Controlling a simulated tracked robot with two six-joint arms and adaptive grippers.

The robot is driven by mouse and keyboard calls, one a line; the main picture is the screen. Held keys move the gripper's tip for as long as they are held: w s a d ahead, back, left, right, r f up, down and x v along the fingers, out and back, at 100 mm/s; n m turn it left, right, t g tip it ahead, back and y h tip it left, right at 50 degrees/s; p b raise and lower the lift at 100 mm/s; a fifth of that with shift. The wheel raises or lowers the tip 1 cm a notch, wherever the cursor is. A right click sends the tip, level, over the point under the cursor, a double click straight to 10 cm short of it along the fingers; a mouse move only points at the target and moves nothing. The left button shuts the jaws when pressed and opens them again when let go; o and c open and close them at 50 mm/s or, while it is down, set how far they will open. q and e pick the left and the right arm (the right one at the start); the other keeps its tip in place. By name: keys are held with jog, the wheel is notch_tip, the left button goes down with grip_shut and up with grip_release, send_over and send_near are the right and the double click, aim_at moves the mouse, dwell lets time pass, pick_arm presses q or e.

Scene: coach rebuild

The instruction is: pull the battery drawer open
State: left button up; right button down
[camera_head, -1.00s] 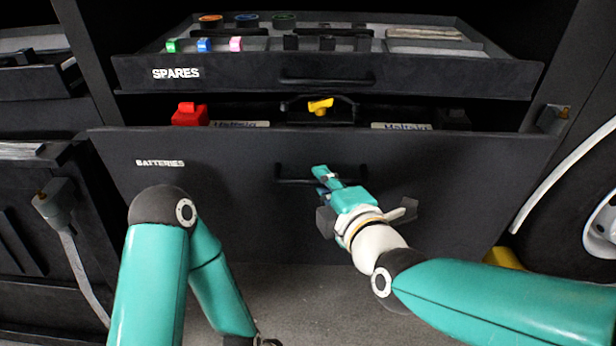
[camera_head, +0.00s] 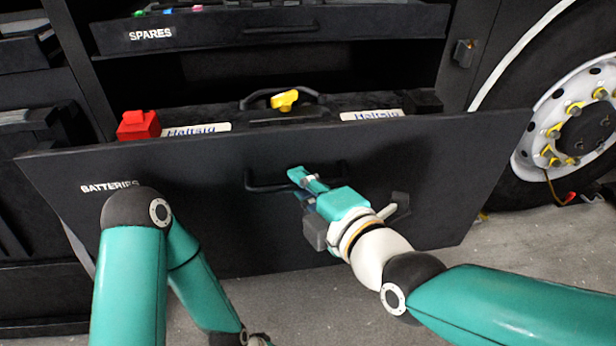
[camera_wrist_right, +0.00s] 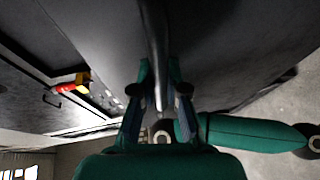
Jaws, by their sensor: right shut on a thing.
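The battery drawer (camera_head: 200,215) is black and labelled BATTERIES, and it stands partly open. Its black handle (camera_head: 262,187) is on the front panel. My right gripper (camera_head: 298,176) is shut on the handle; the right wrist view shows the handle bar (camera_wrist_right: 156,60) between the two teal fingers. Inside the drawer, batteries with white labels (camera_head: 372,115), a red block (camera_head: 138,125) and a yellow knob (camera_head: 285,100) show above the front panel. The lower part of the batteries is hidden. My left arm stands in front of the drawer's left part; its gripper (camera_head: 240,340) is cut off at the bottom edge.
The SPARES drawer (camera_head: 270,30) is above, with small coloured items at the top edge. A wheel (camera_head: 575,125) with yellow nut markers is at the right. Grey floor (camera_head: 500,270) is open below and right of the drawer.

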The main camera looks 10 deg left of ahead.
jog(key=shift+s+d+f, duration=0.15)
jog(key=shift+s+f, duration=0.05)
jog(key=shift+f, duration=0.1)
jog(key=c, duration=1.2)
grip_release()
jog(key=shift+r, duration=0.15)
jog(key=v, duration=1.2)
